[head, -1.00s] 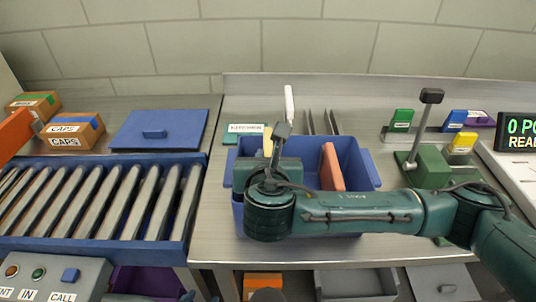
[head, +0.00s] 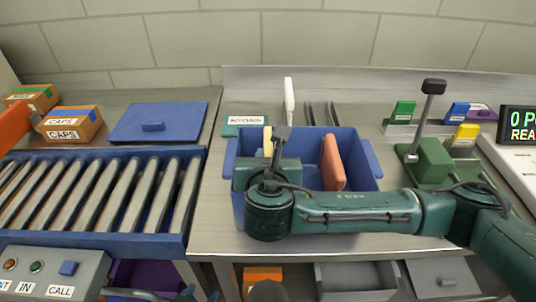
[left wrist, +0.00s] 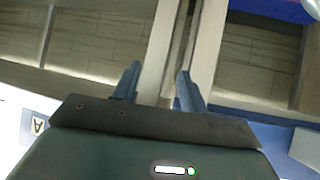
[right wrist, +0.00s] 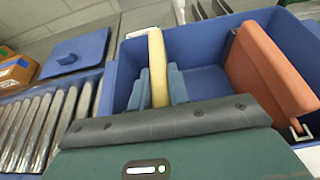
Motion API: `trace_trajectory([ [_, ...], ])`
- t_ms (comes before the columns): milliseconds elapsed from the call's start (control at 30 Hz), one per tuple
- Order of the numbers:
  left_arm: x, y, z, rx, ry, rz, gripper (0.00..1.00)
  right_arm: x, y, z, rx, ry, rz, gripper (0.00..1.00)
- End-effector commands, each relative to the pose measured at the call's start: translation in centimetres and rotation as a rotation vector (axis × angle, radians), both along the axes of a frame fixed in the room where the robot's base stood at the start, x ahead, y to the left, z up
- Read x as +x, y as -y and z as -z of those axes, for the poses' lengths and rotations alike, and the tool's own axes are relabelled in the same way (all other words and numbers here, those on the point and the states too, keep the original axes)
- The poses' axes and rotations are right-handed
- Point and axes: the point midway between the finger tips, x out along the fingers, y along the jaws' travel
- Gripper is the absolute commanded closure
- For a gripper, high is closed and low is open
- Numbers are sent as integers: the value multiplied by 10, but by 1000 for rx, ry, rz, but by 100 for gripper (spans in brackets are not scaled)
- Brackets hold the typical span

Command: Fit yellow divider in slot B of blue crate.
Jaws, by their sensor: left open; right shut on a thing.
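The blue crate (head: 366,172) stands on the steel bench and also shows in the right wrist view (right wrist: 205,82). My right gripper (right wrist: 158,88) is shut on the yellow divider (right wrist: 157,60), which stands upright at the crate's left part.
An orange-red divider (head: 332,163) stands in the crate's right part. A green lever fixture (head: 433,160) stands right. A roller conveyor (head: 95,200) and blue lid (head: 158,122) lie left.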

Motion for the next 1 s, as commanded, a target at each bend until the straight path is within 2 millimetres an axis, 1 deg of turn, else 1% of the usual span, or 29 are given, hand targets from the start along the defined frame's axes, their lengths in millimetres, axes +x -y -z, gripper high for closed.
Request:
trace_trajectory([
  [67, 0, 0, 2, 1, 1, 1, 57, 0, 0, 5, -1, -4, 1, 100],
  [100, 0, 0, 2, 1, 1, 1, 57, 0, 0, 5, -1, -5, 1, 80],
  [300, 0, 0, 2, 0, 2, 1, 57, -1, 0, 7, -3, -9, 0, 63],
  [400, 0, 0, 2, 0, 2, 2, 57, -1, 0, 7, -4, -10, 0, 57],
  [767, 0, 1, 1, -1, 5, 4, 57, -2, 1, 10, -6, -17, 0, 57],
  [833, 3, 7, -6, -10, 26, 19, 57, -2, 1, 11, -6, -18, 0, 57],
  [900, 7, 12, -13, -17, 48, 35, 57, -17, -1, 5, -3, -17, -6, 57],
  [1000, 7, 10, -12, -14, 47, 31, 57, -39, -1, -7, -1, -13, -7, 57],
])
